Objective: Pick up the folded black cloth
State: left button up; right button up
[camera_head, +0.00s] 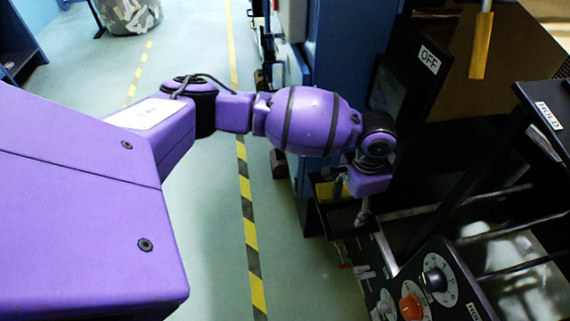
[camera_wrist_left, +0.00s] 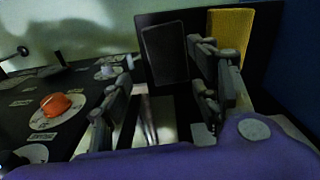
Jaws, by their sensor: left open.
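A flat black rectangle with a paler edge, which looks like the folded black cloth (camera_wrist_left: 165,54), lies ahead between my left fingers in the left wrist view. My left gripper (camera_wrist_left: 161,68) is open, with one finger on each side of it in that picture and nothing held. I cannot tell how far the fingertips are from it. In the head view my left gripper (camera_head: 352,206) points down over a small dark shelf (camera_head: 338,218) beside the machine. I cannot make out the cloth there; my gripper and wrist may cover it. My right gripper is in neither view.
A yellow block or pad (camera_wrist_left: 231,30) lies next to the cloth and partly shows in the head view (camera_head: 326,190). A control panel with an orange knob (camera_head: 411,306) and a grey dial (camera_head: 435,280) is close by. Metal bars (camera_head: 505,230) run at right. Open floor lies left.

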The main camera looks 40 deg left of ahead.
aim_at(348, 215)
pick_arm(q)
jog(key=shift+w+a+r, duration=0.15)
jog(key=shift+w+a, duration=0.05)
jog(key=shift+w, duration=0.2)
jog(key=shift+w+f, duration=0.1)
jog(key=shift+f, duration=0.2)
notch_tip(348, 215, down, 2)
jog(key=shift+f+b, duration=0.1)
jog(key=shift+b, duration=0.4)
notch_tip(348, 215, down, 4)
jog(key=shift+a+f+b, duration=0.15)
jog(key=shift+f+b, duration=0.05)
jog(key=shift+b, duration=0.45)
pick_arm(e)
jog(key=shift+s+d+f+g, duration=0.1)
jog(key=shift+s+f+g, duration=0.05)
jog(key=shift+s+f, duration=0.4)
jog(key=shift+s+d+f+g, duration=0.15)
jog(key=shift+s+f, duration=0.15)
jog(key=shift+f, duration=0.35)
pick_arm(q)
jog(key=c, duration=0.7)
jog(key=shift+c, duration=0.9)
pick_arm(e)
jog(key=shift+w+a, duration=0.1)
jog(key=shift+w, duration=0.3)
pick_arm(q)
jog(key=shift+r, duration=0.15)
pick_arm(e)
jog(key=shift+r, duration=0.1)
